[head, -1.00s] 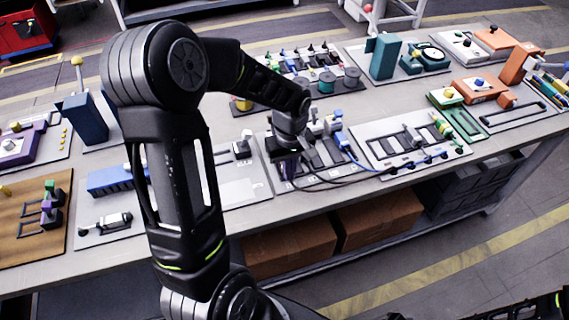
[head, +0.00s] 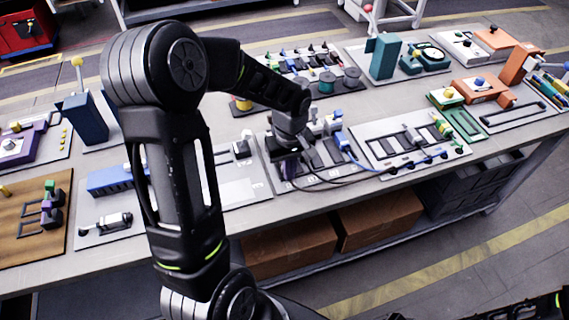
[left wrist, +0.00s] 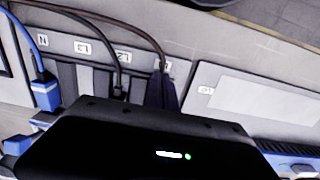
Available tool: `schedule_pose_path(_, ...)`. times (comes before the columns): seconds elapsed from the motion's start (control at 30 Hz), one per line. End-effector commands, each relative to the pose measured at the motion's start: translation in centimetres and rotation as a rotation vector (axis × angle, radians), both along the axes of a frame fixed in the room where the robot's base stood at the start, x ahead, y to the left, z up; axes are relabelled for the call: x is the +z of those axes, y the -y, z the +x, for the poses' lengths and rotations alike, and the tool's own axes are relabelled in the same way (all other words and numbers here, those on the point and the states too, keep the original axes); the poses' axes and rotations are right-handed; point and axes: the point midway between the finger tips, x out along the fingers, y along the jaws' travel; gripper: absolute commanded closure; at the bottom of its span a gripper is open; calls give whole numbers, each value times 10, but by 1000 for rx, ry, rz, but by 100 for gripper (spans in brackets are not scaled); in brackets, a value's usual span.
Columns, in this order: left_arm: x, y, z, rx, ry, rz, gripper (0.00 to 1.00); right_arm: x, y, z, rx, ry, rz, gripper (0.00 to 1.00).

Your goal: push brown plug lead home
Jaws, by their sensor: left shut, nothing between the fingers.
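My left gripper (head: 287,172) points down over the left part of a terminal board (head: 262,160), its fingers shut and empty. A second, dark lead (left wrist: 119,80) enters beside the L2 label. A blue plug (left wrist: 45,92) with a blue lead stands at the N slot. Whether the fingers touch the brown plug cannot be told.
The leads run right to a neighbouring board (head: 385,135) along the table front. A pale panel (left wrist: 250,98) lies right of L1 in the wrist view. A board with spools (head: 327,82) stands behind. My left arm covers part of the table.

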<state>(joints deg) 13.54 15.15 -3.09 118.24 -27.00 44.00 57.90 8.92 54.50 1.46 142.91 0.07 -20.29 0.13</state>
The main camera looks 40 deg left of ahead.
Motion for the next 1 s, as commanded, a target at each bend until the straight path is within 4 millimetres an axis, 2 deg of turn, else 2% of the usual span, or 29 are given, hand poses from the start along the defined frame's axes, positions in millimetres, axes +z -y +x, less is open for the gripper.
schedule_pose_path(1.0,0,-17,11,2,0,0,100,1,0,0,0,0,0,64)
